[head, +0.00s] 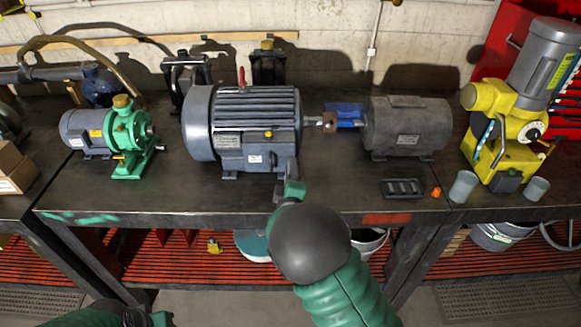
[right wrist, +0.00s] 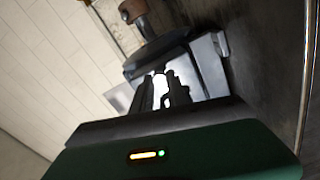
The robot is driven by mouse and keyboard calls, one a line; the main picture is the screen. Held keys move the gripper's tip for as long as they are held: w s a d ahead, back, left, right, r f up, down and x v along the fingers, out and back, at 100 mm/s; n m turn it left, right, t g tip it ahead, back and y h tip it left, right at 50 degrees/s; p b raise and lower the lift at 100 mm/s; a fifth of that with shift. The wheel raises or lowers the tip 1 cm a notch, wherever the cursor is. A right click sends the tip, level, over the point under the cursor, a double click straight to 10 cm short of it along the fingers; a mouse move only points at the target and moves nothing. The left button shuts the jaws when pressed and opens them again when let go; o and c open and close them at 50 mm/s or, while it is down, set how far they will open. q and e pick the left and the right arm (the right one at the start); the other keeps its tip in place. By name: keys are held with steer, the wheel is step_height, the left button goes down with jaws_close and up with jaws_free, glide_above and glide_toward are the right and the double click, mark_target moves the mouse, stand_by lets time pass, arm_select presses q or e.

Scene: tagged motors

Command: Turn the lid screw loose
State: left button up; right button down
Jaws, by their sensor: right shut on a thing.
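The large grey-blue motor (head: 255,110) stands on the dark workbench, with a box (head: 245,150) on its front side. My right gripper (head: 290,180) reaches up from the front to the right edge of that box. In the right wrist view, its two dark fingers (right wrist: 162,92) are close together against the pale face of the box (right wrist: 190,72). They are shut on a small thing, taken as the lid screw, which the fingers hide. My left gripper (head: 143,318) shows only in part at the bottom left, below the bench, away from the motor.
A grey cylindrical machine (head: 407,130) is coupled to the motor's right. A green pump (head: 125,140) stands left, a yellow machine (head: 500,130) right. A black tray (head: 402,188), an orange piece (head: 436,192) and grey cups (head: 463,187) lie near the bench front. The bench front left is clear.

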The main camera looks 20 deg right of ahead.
stand_by(0.4)
steer(key=c, duration=1.6)
jaws_free()
steer(key=o, duration=0.3)
steer(key=shift+w+d+f, duration=0.1)
steer(key=shift+w+f, duration=0.1)
steer(key=shift+w, duration=0.1)
arm_select(q)
steer(key=shift+w+d, duration=0.1)
steer(key=shift+w, duration=0.15)
arm_select(e)
steer(key=shift+r, duration=0.1)
steer(key=shift+s, duration=0.15)
